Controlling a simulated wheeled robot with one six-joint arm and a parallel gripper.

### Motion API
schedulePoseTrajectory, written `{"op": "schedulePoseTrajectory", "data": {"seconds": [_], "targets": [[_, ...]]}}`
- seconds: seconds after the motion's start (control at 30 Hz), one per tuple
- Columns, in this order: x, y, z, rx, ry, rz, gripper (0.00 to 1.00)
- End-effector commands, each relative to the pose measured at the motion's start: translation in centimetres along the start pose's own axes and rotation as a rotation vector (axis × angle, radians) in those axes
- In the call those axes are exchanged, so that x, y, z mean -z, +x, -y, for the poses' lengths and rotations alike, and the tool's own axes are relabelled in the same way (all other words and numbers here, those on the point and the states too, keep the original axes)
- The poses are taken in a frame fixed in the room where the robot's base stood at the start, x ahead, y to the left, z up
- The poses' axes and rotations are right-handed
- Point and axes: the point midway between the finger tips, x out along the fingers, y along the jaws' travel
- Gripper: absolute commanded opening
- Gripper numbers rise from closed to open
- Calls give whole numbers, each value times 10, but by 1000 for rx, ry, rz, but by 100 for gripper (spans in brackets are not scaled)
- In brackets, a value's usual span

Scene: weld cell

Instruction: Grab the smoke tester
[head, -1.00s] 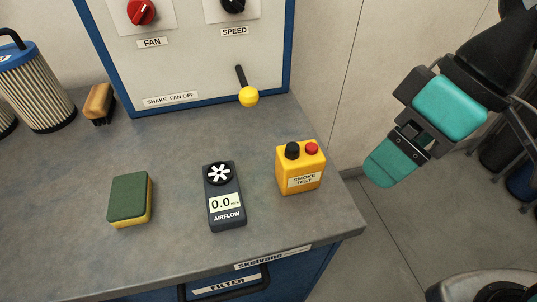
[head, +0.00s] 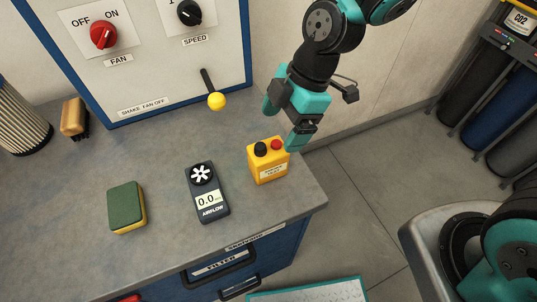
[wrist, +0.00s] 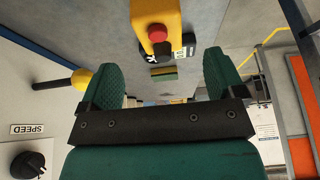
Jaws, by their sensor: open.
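The smoke tester (head: 268,165) is a small yellow box with a black knob, a red button and a white label. It stands upright near the right end of the grey bench. My gripper (head: 283,126) is just behind and above it in the head view, with its teal fingers spread and nothing between them. In the wrist view the smoke tester (wrist: 156,22) shows at the top centre, beyond and between the two open fingertips (wrist: 163,75). I cannot tell whether a finger touches it.
An airflow meter (head: 208,193) lies left of the smoke tester, and a green-yellow sponge (head: 126,208) further left. A yellow-knobbed lever (head: 216,101) sticks out from the control panel (head: 150,78) behind. The bench's right edge is close.

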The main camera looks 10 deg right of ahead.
Motion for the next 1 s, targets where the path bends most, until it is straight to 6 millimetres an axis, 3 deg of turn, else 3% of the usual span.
{"op": "schedulePoseTrajectory", "data": {"seconds": [0.1,0.37,0.7,1.0], "targets": [[1,18,1,4,0,0,88],[1,35,1,4,0,1,88],[0,76,0,2,0,0,88],[0,81,-1,0,0,0,86]]}}
